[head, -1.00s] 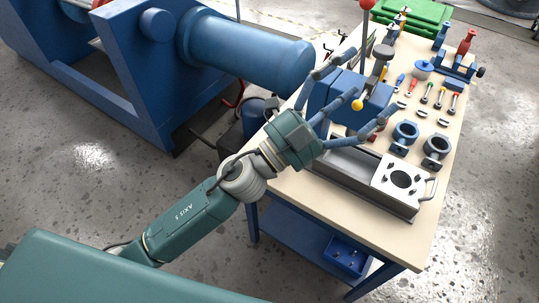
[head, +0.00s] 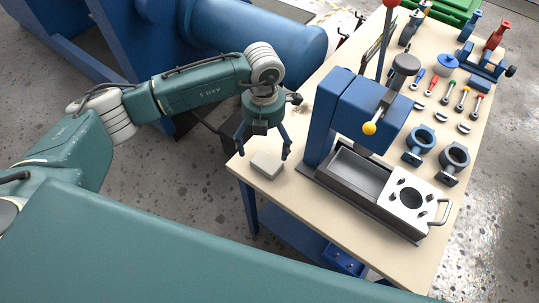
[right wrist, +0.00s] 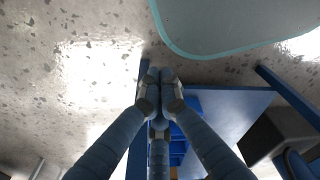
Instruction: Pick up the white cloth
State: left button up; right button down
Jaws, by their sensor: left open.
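The white cloth (head: 267,165) lies as a small folded pad near the left corner of the workbench top in the head view. I cannot tell from this angle whether a finger touches the cloth. My right gripper (right wrist: 160,85) shows only in the right wrist view; its finger tips are together with nothing visible between them. The cloth does not show in that view.
A blue press (head: 345,115) with a yellow-knobbed lever stands right of the cloth. A grey tray with a white perforated plate (head: 408,198) sits at the bench front. Valve bodies (head: 419,141) and tools lie beyond. A large blue machine (head: 255,35) stands behind the bench.

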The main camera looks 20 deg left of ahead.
aim_at(266, 163)
pick_arm(q)
jog(key=f, duration=0.2)
jog(key=s+f+p, duration=0.1)
jog(key=shift+d+f, duration=0.1)
jog(key=shift+f, duration=0.25)
jog(key=f+p, duration=0.2)
jog(key=f, duration=0.2)
jog(key=shift+d+f, duration=0.15)
jog(key=shift+d, duration=0.05)
jog(key=shift+f, duration=0.35)
jog(key=shift+w+f, duration=0.1)
jog(key=shift+w, duration=0.05)
jog(key=shift+c, duration=0.8)
jog(key=c, duration=1.3)
pick_arm(e)
jog(key=shift+g, duration=0.3)
jog(key=s+r, duration=0.2)
jog(key=s, duration=0.1)
jog(key=s+d+r, duration=0.1)
jog(key=shift+s+r, duration=0.1)
jog(key=shift+s, duration=0.25)
